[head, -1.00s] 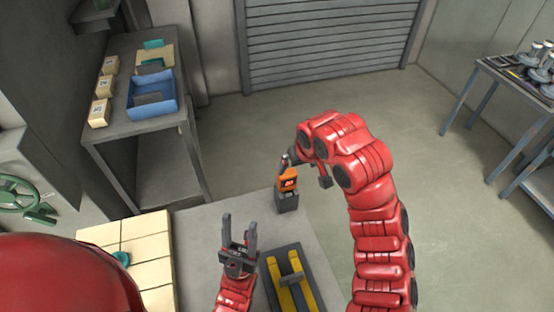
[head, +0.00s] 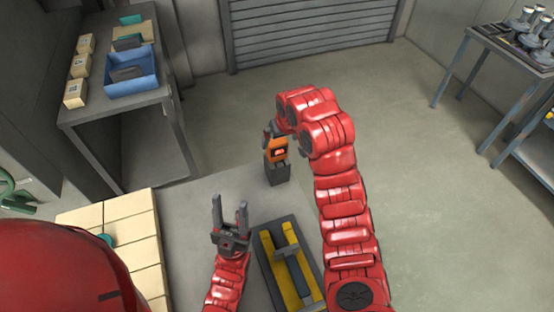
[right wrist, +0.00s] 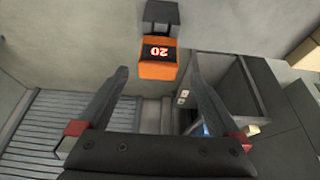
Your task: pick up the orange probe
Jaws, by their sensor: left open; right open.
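The orange probe (head: 277,152) has a lit display and stands upright in a dark grey holder (head: 278,175) at the far edge of the grey table. In the right wrist view the probe (right wrist: 158,68) shows "20" upside down, with the holder (right wrist: 160,13) above it. My right gripper (right wrist: 160,78) is open, and the probe appears between its fingertips; I cannot tell whether they touch. In the head view my right gripper (head: 270,132) is largely hidden by my arm, close to the probe's top. My left gripper (head: 229,207) is open and empty, fingers up, over the table.
A dark tray with yellow bars (head: 265,245) lies on the table at the front. Pale blocks (head: 135,225) stand to the left. A side bench carries a blue bin (head: 132,85) and small boxes. Another bench (head: 500,55) is at the far right.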

